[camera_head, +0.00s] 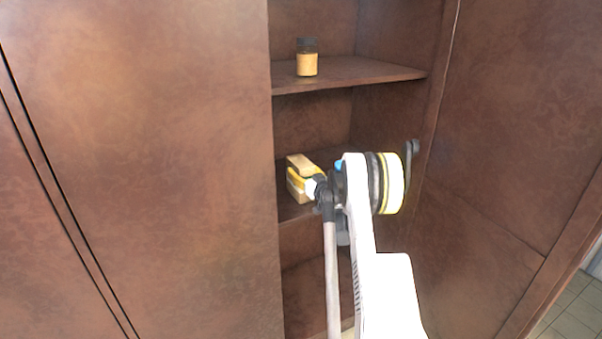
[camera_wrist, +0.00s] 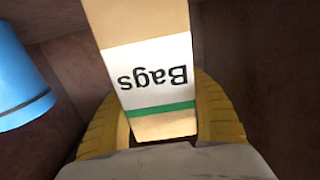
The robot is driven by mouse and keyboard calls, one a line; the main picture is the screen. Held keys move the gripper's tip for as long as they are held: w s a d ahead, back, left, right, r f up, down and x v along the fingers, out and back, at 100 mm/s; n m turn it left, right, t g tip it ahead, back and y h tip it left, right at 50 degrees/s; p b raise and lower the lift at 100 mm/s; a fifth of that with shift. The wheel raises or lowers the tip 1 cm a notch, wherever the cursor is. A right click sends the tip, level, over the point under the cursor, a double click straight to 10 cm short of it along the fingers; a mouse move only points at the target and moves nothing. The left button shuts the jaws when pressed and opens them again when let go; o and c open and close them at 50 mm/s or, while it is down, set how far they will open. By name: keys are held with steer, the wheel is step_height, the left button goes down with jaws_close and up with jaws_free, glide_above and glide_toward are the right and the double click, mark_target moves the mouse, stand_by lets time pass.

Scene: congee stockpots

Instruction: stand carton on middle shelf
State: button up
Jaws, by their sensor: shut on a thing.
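The carton (camera_wrist: 157,71) is a tan box with a white label reading "Bags" and a green stripe, upside down in the wrist view. It also shows in the head view (camera_head: 293,181) inside the cabinet, at the middle shelf (camera_head: 289,208). My gripper (camera_wrist: 160,118) has its yellow fingers on both sides of the carton, shut on it. In the head view my gripper (camera_head: 309,185) reaches in from the right of the carton. Whether the carton's base touches the shelf is hard to tell.
A blue object (camera_wrist: 20,80), perhaps a cup, is at the left of the wrist view, close to the carton. A jar (camera_head: 307,58) with a dark lid stands on the upper shelf (camera_head: 350,73). Brown cabinet panels (camera_head: 140,150) flank the opening.

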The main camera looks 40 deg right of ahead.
steer(key=o, duration=1.4)
steer(key=shift+f, duration=0.1)
steer(key=p+v, duration=0.2)
steer(key=v, duration=1)
